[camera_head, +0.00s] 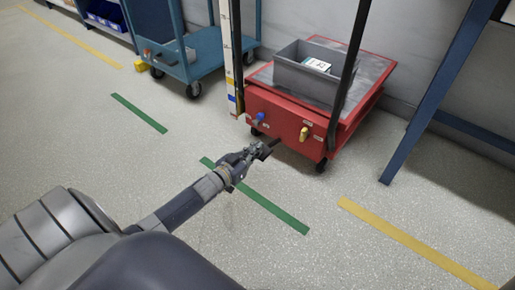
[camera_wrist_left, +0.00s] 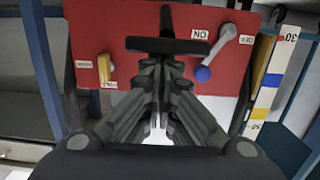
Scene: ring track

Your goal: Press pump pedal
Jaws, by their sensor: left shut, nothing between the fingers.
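The red lift cart (camera_head: 286,125) stands ahead with its front panel facing me; the panel fills much of the left wrist view (camera_wrist_left: 115,25). A black pedal (camera_wrist_left: 150,44) sticks out from the panel between the two levers. My left gripper (camera_head: 266,148) is shut and empty, low in front of the panel. In the left wrist view its fingers (camera_wrist_left: 168,60) point at the pedal and overlap it; I cannot tell whether they touch. The blue-tipped lever (camera_head: 259,118) and yellow lever (camera_head: 304,133) flank the pedal. My right gripper is out of view.
A grey crate (camera_head: 292,76) sits on the cart top. A scale post (camera_head: 229,50) stands at the cart's left. A blue trolley (camera_head: 206,63) is further left, and a blue frame leg (camera_head: 425,110) is right. Floor in front is clear.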

